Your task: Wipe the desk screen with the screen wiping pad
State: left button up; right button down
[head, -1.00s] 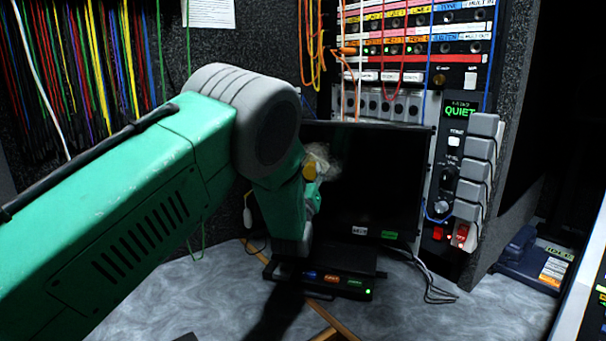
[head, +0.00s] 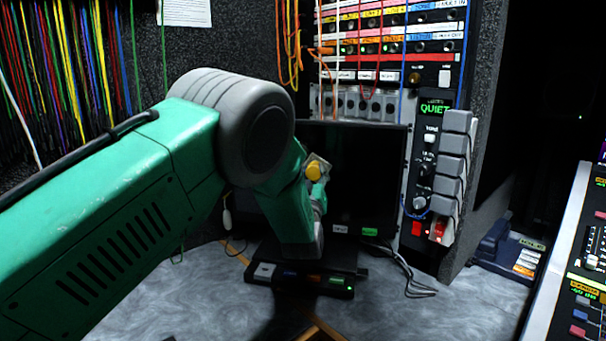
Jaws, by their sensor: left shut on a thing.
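The desk screen (head: 365,175) is a dark, upright monitor at the back of the desk, with small labels on its lower edge. My left arm comes in from the left and covers the screen's left part. My left gripper (head: 317,170) is in front of the screen, mostly hidden by its own wrist, with a yellow part showing. It is shut on a small pale piece, which seems to be the screen wiping pad (head: 321,159). I cannot tell whether the pad touches the screen. My right gripper is not in view.
A black box (head: 300,281) with coloured labels sits on the grey marbled desk (head: 400,318) below the screen. Cables lie right of it. A patch panel rack (head: 390,45) rises behind, and a control console (head: 580,280) stands at the right.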

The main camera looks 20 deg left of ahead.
aim_at(318, 150)
pick_arm(q)
jog(key=shift+w+d, duration=0.1)
jog(key=shift+d, duration=0.25)
jog(key=shift+a, duration=0.15)
jog(key=shift+s+a, duration=0.15)
jog(key=shift+a, duration=0.75)
jog(key=shift+s+a, duration=0.1)
jog(key=shift+a, duration=0.8)
grip_shut()
jog(key=shift+s+a+r+p, duration=0.85)
jog(key=shift+a+r, duration=0.85)
jog(key=shift+a, duration=3.15)
jog(key=shift+w+d+f+b, duration=0.1)
jog(key=shift+w+d+b, duration=0.25)
jog(key=shift+d, duration=1.9)
jog(key=shift+w+d+b, duration=0.2)
jog(key=shift+w+d, duration=0.35)
jog(key=shift+d, duration=1.75)
jog(key=shift+w+d+f+b, duration=0.1)
jog(key=shift+w+d+b, duration=0.25)
jog(key=shift+d, duration=1.9)
jog(key=shift+w, duration=0.2)
